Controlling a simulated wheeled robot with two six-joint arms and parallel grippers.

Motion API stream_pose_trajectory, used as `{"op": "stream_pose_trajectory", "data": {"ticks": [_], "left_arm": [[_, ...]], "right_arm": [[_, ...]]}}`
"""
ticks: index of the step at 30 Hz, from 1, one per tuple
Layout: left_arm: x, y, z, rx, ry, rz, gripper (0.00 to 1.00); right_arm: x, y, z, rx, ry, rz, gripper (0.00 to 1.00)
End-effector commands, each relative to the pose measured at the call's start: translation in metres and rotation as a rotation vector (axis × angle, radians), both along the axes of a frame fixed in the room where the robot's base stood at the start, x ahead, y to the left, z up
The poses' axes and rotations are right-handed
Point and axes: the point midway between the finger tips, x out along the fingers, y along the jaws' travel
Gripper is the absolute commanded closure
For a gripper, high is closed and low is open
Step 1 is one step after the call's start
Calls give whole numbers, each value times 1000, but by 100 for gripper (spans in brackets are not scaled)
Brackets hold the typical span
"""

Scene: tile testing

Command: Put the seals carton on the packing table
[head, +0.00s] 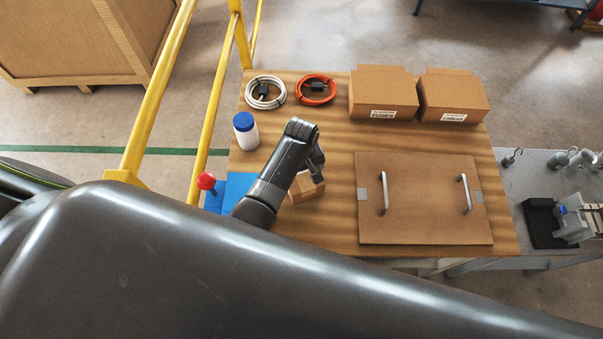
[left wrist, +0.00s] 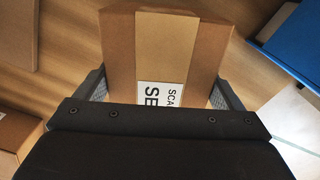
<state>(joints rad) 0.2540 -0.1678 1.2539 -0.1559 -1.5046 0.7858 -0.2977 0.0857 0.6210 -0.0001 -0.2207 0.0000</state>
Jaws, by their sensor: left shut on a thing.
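The seals carton, a small brown box, shows in the head view (head: 303,190) on or just above the wooden table top (head: 335,150), partly hidden by my left arm. In the left wrist view the carton (left wrist: 119,50) has a paler tape strip and a white label reading "SCA" and "SE", cut off by the gripper. My left gripper (head: 313,178) is shut on it, with one finger at each side in the left wrist view (left wrist: 160,85). I cannot tell whether the carton touches the table. My right gripper is not in view.
Two brown cartons (head: 383,88) stand at the back right, beside coiled white (head: 265,92) and orange (head: 316,89) cables. A blue-capped bottle (head: 246,132) stands left. A flat cardboard panel with handles (head: 425,200) covers the right. A yellow rail (head: 215,95) runs along the left.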

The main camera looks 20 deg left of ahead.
Motion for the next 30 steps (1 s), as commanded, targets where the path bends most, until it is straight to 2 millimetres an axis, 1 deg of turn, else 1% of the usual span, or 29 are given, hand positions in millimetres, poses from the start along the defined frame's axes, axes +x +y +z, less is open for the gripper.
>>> {"op": "stream_pose_trajectory", "data": {"ticks": [3, 6, 12, 17, 18, 20, 26, 30], "left_arm": [[1, 0, -13, 1, -2, 0, 47], [1, 0, -19, 0, -2, 1, 47], [1, 0, -19, 0, -3, 1, 47], [1, 0, -22, 0, -3, 1, 47], [0, 0, -23, 0, -1, 1, 8], [0, 0, -22, 0, -1, 1, 1], [0, 0, -22, 0, -1, 1, 0], [1, 0, -17, -1, -2, 1, 0]], "right_arm": [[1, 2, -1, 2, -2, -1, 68], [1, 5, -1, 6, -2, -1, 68], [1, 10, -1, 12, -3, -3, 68], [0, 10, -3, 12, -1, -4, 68], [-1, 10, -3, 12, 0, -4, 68], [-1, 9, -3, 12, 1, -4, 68], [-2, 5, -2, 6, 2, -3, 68], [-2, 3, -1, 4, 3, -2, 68]]}}
